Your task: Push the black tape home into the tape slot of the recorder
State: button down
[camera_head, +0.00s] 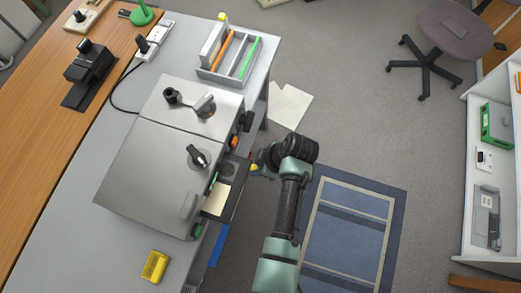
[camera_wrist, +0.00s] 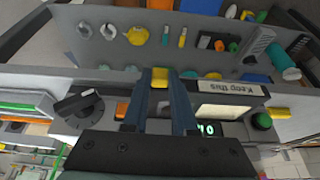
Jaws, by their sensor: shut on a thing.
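My gripper (camera_wrist: 160,82) is shut on a small yellow piece (camera_wrist: 160,73), which shows between its fingertips. In the head view my gripper (camera_head: 256,169) is by the right side of a large grey box (camera_head: 165,150), with yellow at its tip. A black piece with a white label reading "Keep this" (camera_wrist: 233,86) lies right of my fingers in the wrist view; it looks like the black tape, apart from my gripper. Below it are a pale lit panel (camera_wrist: 222,112) and a green display (camera_wrist: 206,129), seemingly the recorder's front. How deep the tape sits cannot be told.
A black dial (camera_wrist: 80,103) is left of my fingers and a green button (camera_wrist: 262,122) right. A grey panel (camera_wrist: 100,50) with several small parts lies beyond. In the head view, a yellow block (camera_head: 155,266) stands on the grey table (camera_head: 60,225).

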aim_at(241, 163)
jog(key=shift+w+a, duration=0.25)
jog(key=shift+a, duration=0.5)
jog(key=shift+w+a, duration=0.25)
jog(key=shift+a, duration=0.5)
jog(key=shift+w+a, duration=0.25)
jog(key=shift+a, duration=0.5)
jog(key=c, duration=0.6)
grip_release()
jog(key=v, duration=1.3)
jog(key=shift+a, duration=0.1)
